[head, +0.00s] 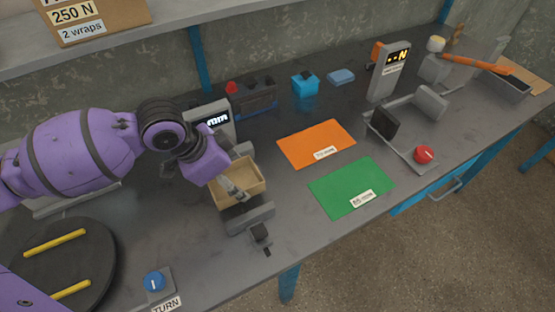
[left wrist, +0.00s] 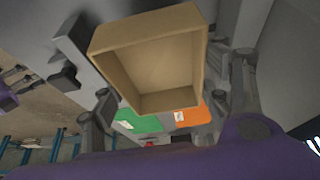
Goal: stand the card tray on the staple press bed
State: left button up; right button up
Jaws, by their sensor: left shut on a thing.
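The card tray (head: 253,190) is a tan, open box, seen empty in the left wrist view (left wrist: 150,58). My left gripper (head: 235,188) is shut on it; its fingers also show in the left wrist view (left wrist: 172,95). The tray is by the gauge with the "mm" display (head: 210,122), next to a grey jaw block (head: 250,218); I cannot tell whether it touches either. The likely staple press (head: 468,65) has an orange lever at the far right, with a dark bed (head: 515,86). A purple and grey part at the wrist view's left edge may be my right gripper (left wrist: 18,80).
An orange mat (head: 305,140) and a green mat (head: 345,190) lie mid-table. A second gauge reading "N" (head: 390,72) has a frame and red knob (head: 423,155) on the right. A black turntable (head: 85,270) and blue knob (head: 154,281) are front left.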

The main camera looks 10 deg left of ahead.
aim_at(235, 182)
pick_arm(q)
jog(key=shift+w+a+f, duration=0.1)
jog(key=shift+w+f, duration=0.05)
jog(key=shift+f, duration=0.05)
jog(key=f, duration=0.3)
jog(key=shift+w+a+f, duration=0.2)
jog(key=shift+f, duration=0.15)
jog(key=shift+f, duration=0.15)
jog(key=o, duration=0.9)
